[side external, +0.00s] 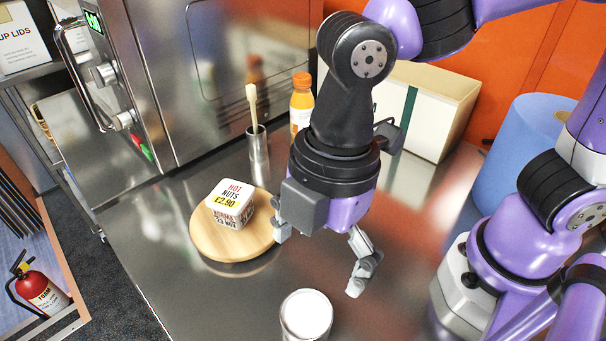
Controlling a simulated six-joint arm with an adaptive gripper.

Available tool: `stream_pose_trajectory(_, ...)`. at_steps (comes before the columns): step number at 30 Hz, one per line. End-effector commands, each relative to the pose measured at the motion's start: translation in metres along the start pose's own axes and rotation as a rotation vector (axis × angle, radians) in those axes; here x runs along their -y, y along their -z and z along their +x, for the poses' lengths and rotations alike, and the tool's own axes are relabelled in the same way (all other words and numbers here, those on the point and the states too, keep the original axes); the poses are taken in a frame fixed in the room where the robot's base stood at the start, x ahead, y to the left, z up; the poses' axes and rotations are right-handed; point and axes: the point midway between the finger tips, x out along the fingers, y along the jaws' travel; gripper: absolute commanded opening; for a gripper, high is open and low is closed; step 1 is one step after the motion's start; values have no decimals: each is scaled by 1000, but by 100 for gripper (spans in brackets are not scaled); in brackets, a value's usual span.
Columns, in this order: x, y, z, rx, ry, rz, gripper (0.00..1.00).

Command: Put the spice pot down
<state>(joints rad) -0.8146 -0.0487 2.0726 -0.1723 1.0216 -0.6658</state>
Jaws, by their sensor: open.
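No thing is clearly marked as the spice pot. A round pot with a white top (306,314) stands upright on the steel counter at the bottom edge, partly cut off; it may be the spice pot. My gripper (321,252) is above the counter with its two fingers spread wide and nothing visible between them. It is behind the white-topped pot and apart from it in the picture. Its left finger is close to the right edge of a round wooden board (209,243); whether they touch I cannot tell.
A white "Hot Nuts" box (231,203) sits on the board. A steel cup (258,154) with a wooden-handled tool and an orange-capped bottle (301,104) stand behind. A cream box (437,108) and blue cylinder (512,150) are at the right back. Counter between board and white-topped pot is clear.

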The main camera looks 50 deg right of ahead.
Motion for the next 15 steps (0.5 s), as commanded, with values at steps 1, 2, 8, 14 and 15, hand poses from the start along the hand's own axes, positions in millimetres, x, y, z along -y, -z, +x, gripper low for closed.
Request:
stream_pose_trajectory(1,-6,-8,-7,-10,-19,60,100)
stream_pose_trajectory(2,-10,-15,-11,-19,-36,118,100)
stream_pose_trajectory(8,-40,-110,-48,-130,-245,822,100)
stream_pose_trajectory(14,-32,-188,-66,-242,-442,1412,100)
stream_pose_trajectory(15,-30,-196,-67,-257,-466,1477,100)
